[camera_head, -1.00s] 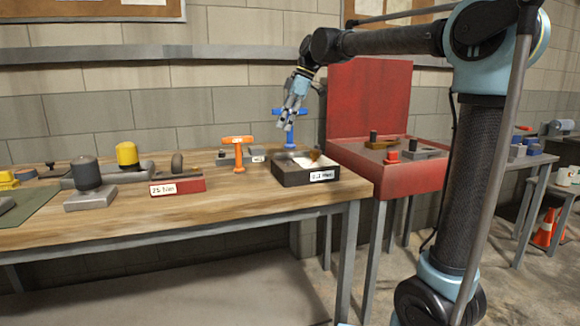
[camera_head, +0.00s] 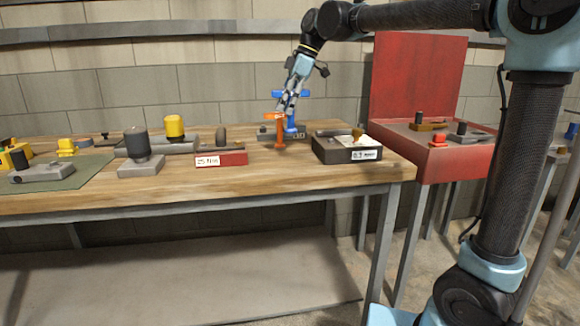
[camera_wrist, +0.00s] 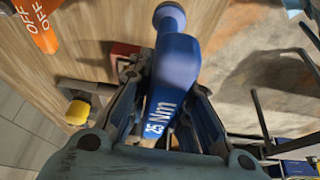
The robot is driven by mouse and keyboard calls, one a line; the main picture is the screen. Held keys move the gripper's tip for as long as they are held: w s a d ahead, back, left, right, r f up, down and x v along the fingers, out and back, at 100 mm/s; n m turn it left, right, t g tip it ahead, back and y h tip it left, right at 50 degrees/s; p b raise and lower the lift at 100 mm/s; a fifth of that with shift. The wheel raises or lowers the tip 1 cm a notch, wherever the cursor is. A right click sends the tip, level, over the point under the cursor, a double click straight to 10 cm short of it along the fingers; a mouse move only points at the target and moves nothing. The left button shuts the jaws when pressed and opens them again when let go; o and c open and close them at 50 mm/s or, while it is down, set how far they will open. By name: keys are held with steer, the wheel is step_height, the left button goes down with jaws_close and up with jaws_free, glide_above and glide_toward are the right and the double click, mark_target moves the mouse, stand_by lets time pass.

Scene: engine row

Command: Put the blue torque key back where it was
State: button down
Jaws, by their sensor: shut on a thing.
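The blue torque key (camera_head: 291,123) is in the fingers of my gripper (camera_head: 290,101) and stands roughly upright in the head view. In the wrist view the key (camera_wrist: 174,75), marked 25 Nm, lies between the closed fingers of my gripper (camera_wrist: 165,105). An orange T-handled key (camera_head: 279,131) stands just in front and partly covers the blue key's lower end, so I cannot tell whether it touches anything. A grey block (camera_head: 266,133) is behind the orange key. A red block with a white label (camera_head: 232,157) sits left on the bench.
The wooden bench (camera_head: 270,177) also carries a dark labelled tray (camera_head: 335,153) on the right, a grey block with a black knob (camera_head: 140,165), and a yellow-capped part (camera_head: 175,128). A red open case (camera_head: 440,160) stands right of the bench. The bench front is clear.

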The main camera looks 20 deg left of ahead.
mark_target(286, 130)
steer(key=shift+s+a+f, duration=0.1)
steer(key=shift+f, duration=1.55)
steer(key=shift+s+a+f, duration=0.15)
steer(key=shift+f, duration=1.55)
steer(key=shift+s+a+f, duration=0.1)
steer(key=shift+f, duration=1.55)
steer(key=c, duration=1.5)
jaws_free()
steer(key=shift+f, duration=0.1)
steer(key=shift+o, duration=0.2)
